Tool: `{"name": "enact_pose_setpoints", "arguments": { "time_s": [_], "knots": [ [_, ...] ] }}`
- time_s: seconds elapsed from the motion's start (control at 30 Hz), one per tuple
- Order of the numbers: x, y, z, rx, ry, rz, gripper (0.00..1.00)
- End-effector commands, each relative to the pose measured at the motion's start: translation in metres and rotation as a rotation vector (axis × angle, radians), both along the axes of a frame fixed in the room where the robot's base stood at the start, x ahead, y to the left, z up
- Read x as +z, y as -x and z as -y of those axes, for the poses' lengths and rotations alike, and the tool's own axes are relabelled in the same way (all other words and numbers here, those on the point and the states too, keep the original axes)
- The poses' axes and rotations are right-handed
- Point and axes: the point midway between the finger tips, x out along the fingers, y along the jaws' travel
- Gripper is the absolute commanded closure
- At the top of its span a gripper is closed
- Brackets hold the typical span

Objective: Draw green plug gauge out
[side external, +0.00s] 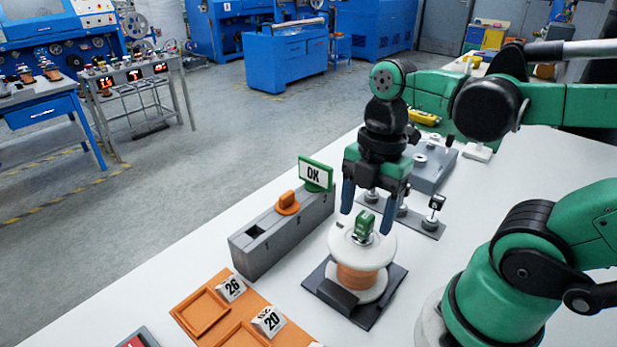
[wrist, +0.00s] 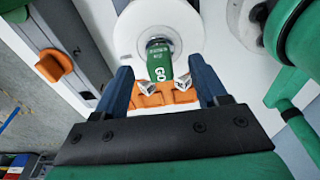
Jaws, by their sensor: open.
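The green plug gauge (side external: 364,222) stands upright in the top centre of a white-flanged spool (side external: 340,240) wound with copper-coloured wire. In the wrist view the green plug gauge (wrist: 160,60), marked "GO", lies between my two blue fingers. My gripper (side external: 367,218) is open above the spool, pointing down, with one finger on each side of the gauge. It also shows at the wrist (wrist: 160,68). A gap appears between each finger and the gauge, so nothing is held. The gauge's lower end is hidden inside the spool.
The spool sits on a dark stand (side external: 322,290). A grey block (side external: 270,242) with an orange-handled plug (side external: 288,203), a square hole and a green "OK" sign (side external: 315,174) stands to the left. Orange trays (side external: 205,308) with number tags lie in front. Metal fixtures stand behind.

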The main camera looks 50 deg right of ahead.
Motion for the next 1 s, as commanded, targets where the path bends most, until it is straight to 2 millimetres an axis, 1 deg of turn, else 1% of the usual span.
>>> {"name": "enact_pose_setpoints", "arguments": {
  "time_s": [0.1,0.2,0.53,0.57,0.6,0.67,0.7,0.77,1.0],
  "knots": [
    [-0.010,0.000,-0.001,0.001,0.000,0.000,0.34],
    [-0.016,0.000,-0.002,0.001,0.000,0.001,0.34],
    [-0.018,0.001,-0.002,0.000,0.000,0.001,0.34],
    [-0.018,0.001,-0.002,0.000,0.000,0.001,0.43],
    [-0.018,0.001,-0.002,0.000,0.000,0.001,0.54],
    [-0.018,0.001,-0.002,0.000,0.000,0.001,0.71],
    [-0.018,0.001,-0.002,0.000,0.000,0.001,0.82],
    [-0.018,0.001,-0.002,0.000,0.000,0.001,1.00],
    [-0.017,0.000,-0.002,0.000,0.000,0.001,1.00]
  ]
}}
